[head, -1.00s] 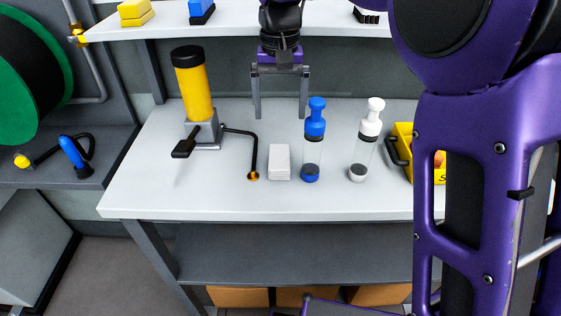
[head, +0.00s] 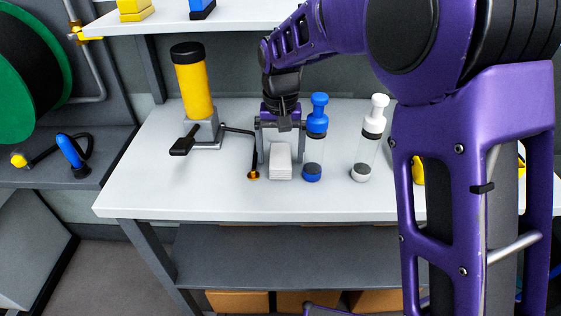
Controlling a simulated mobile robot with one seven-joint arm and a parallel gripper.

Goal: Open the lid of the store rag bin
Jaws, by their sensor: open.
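I cannot make out a lidded rag bin for certain. A yellow container (head: 418,172) at the right of the bench is mostly hidden behind my arm, and no lid shows on it. My gripper (head: 280,150) points down over the bench, open. Its fingers are on either side of a small white stack (head: 280,163), near its far end. I cannot tell whether they touch it.
A blue-topped bottle (head: 316,140) stands close to the right of my gripper, with a white-topped one (head: 369,142) beyond it. The bench (head: 150,190) is clear at front left.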

